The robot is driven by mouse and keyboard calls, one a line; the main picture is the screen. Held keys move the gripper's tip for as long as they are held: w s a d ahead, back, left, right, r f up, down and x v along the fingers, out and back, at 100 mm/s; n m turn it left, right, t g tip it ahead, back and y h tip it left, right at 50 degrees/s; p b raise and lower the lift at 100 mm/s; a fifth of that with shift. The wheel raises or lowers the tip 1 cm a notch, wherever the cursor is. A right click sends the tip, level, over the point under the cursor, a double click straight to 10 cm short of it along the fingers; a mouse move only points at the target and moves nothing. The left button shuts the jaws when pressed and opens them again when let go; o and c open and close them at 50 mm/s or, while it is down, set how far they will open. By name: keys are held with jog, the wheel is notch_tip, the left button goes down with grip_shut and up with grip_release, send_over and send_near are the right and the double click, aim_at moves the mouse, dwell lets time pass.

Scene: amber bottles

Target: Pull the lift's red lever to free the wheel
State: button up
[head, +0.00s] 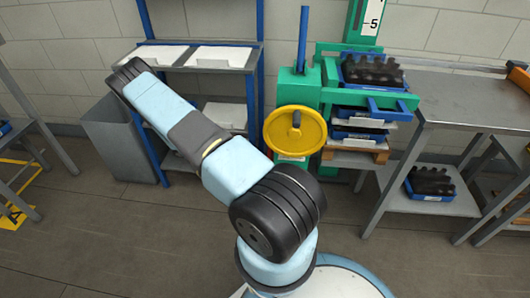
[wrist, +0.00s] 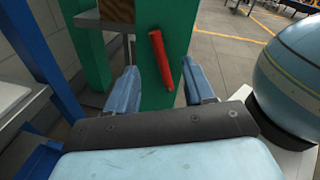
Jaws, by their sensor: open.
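The red lever (wrist: 160,60) shows in the wrist view as a slightly tilted bar on the side of a green post of the lift (wrist: 180,25). My gripper (wrist: 160,82) is open, and its two blue fingers point at the green post below the lever. The lever appears between and beyond the fingertips, and nothing is held. In the head view the green lift (head: 300,92) stands at the back, with the yellow wheel (head: 295,130) on its front. The red lever cannot be made out in the head view, and my gripper is not clearly visible there.
The lift carries blue crates, the top one (head: 372,80) holding amber bottles. A blue shelf rack (head: 258,60) with white trays and a grey bin (head: 118,135) stand to its left. A metal table (head: 470,95) stands to its right. Floor in front is clear.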

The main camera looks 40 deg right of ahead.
jog(key=s+d+f+n+h, duration=0.1)
jog(key=s+d+f, duration=0.2)
jog(key=s+d, duration=0.6)
jog(key=d, duration=0.3)
jog(key=shift+s+f, duration=0.15)
jog(key=shift+f, duration=0.05)
grip_shut()
dwell(0.5)
